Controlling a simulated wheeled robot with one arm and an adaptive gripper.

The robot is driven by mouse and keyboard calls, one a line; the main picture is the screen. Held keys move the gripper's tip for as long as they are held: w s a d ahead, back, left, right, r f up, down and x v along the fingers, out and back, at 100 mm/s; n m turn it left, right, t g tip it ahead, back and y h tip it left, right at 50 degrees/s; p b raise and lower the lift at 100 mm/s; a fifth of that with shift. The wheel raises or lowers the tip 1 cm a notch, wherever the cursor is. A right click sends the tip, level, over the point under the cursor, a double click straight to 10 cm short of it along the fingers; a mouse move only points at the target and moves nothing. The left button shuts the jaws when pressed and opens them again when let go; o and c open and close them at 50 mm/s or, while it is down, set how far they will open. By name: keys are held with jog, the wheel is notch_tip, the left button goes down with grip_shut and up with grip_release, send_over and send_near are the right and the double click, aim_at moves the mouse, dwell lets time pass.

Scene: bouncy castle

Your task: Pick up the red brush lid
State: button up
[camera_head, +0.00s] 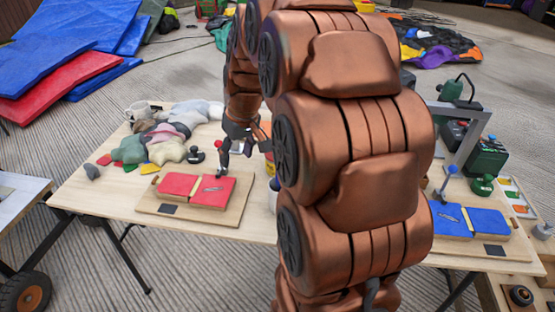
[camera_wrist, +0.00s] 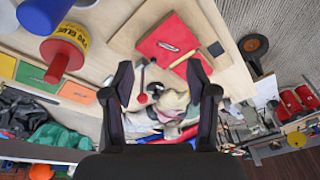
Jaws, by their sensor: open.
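In the wrist view, a red lid-like piece with a round end (camera_wrist: 57,67) stands on a yellow jar with lettering (camera_wrist: 72,36) at the upper left. I take it for the red brush lid; no brush shows. My gripper (camera_wrist: 160,82) is open and empty, with the jar to the left of both fingers and apart from them. In the head view my gripper (camera_head: 237,146) is above the table, beyond the red pads. My arm hides much of the table there, and I cannot make out the red lid behind it.
A wooden board with red pads (camera_wrist: 168,44) lies on the table. A small red-knobbed dark stick (camera_wrist: 143,82) stands near it. A blue cylinder (camera_wrist: 45,12) is beside the jar. A pile of cloth bags (camera_head: 170,145) lies at the back. Blue pads (camera_head: 470,222) lie at the right.

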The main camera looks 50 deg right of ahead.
jog(key=w+d+f+m+t+h+b, duration=0.1)
jog(key=w+d+f+b, duration=0.1)
jog(key=d, duration=0.7)
jog(key=w+d+f+t+h+b, duration=0.1)
jog(key=w+d+f, duration=0.1)
jog(key=d, duration=0.8)
jog(key=shift+s+p+x, duration=0.1)
jog(key=shift+p+x, duration=0.1)
jog(key=shift+x, duration=1.85)
jog(key=shift+s+p+x, duration=0.15)
jog(key=shift+p+x, duration=0.05)
jog(key=shift+x, duration=1.85)
jog(key=shift+c, duration=0.2)
grip_shut()
